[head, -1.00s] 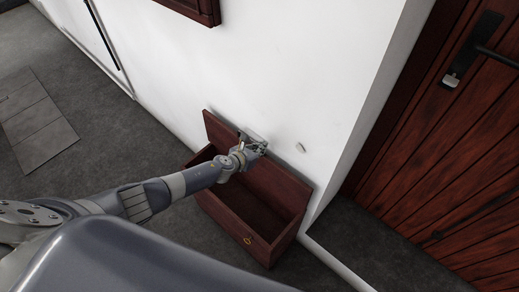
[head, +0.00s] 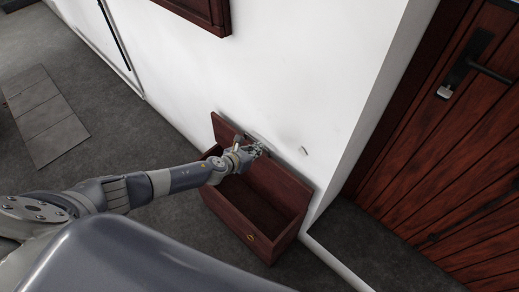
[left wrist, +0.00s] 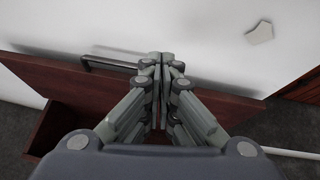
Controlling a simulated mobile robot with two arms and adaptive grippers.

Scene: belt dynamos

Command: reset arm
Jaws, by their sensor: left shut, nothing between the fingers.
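My left arm comes in from the left in the head view. Its gripper (head: 256,151) is over the open dark red wooden chest (head: 239,210), close to the raised lid (head: 275,179) that leans near the white wall. In the left wrist view the gripper (left wrist: 162,58) has its fingers together with nothing between them. The lid (left wrist: 75,88) and a dark bar handle (left wrist: 105,64) show behind and left of the fingers there. I cannot tell whether the fingers touch the lid. My right gripper is not in view.
The white wall (head: 270,75) rises behind the chest. A small pale piece (head: 304,151) is on the wall right of the lid. A dark red wooden door (head: 455,150) stands at the right. Grey floor (head: 110,165) is clear left of the chest.

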